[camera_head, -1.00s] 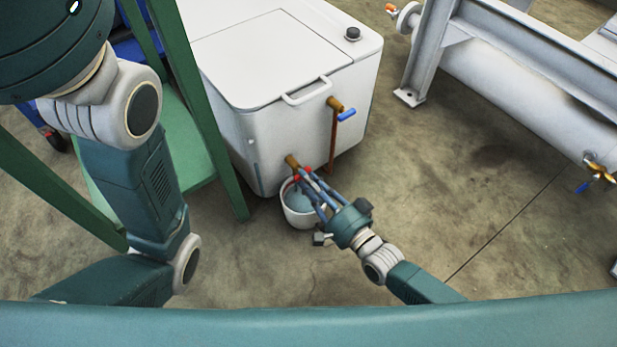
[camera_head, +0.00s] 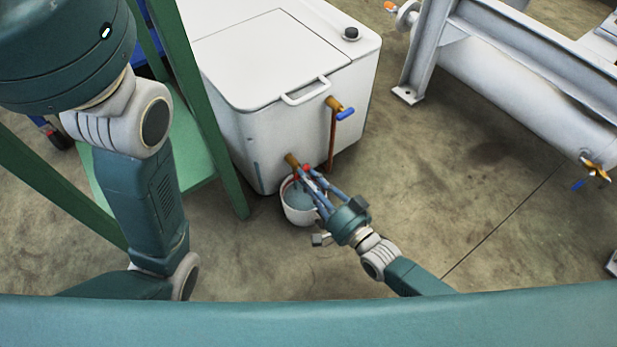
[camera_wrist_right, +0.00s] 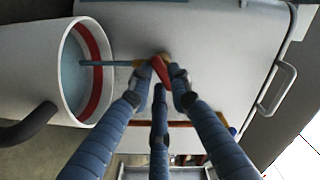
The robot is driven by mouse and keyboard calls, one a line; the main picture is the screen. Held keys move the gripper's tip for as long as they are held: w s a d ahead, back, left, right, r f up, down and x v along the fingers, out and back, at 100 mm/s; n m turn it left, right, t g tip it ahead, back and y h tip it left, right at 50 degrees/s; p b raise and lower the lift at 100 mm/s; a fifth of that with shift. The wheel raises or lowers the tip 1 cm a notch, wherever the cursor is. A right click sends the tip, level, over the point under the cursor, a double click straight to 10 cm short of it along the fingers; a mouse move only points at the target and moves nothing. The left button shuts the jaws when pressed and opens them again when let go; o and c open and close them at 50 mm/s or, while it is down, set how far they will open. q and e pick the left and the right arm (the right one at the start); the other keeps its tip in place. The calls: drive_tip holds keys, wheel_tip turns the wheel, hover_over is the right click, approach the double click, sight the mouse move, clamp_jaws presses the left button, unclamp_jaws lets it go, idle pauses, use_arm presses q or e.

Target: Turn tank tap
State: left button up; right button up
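The white tank (camera_head: 232,136) stands upright in the middle of the head view. Its low brass tap (camera_head: 291,159) has a red handle (camera_wrist_right: 160,69). My right gripper (camera_head: 313,179) is at this tap, its blue fingers closed around the red handle; the fingers partly hide it. In the right wrist view a thin bluish stream (camera_wrist_right: 104,63) runs between the tap and the white bucket (camera_wrist_right: 35,62). The bucket also shows under the tap in the head view (camera_head: 297,213), with bluish liquid inside. My left arm shows at the left, but its gripper is out of view.
A second brass tap with a blue handle (camera_head: 345,113) sits higher on the tank, above a reddish-brown pipe (camera_head: 332,141). A green frame (camera_head: 205,130) stands left of the tank. A grey metal machine (camera_head: 510,85) is at the right. The floor between is clear.

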drive_tip(key=o, duration=0.4)
drive_tip(key=shift+f, duration=0.1)
drive_tip(key=shift+s+d, duration=0.1)
drive_tip(key=v, duration=1.1)
drive_tip(key=shift+s+d, duration=0.2)
drive_tip(key=shift+s, duration=0.15)
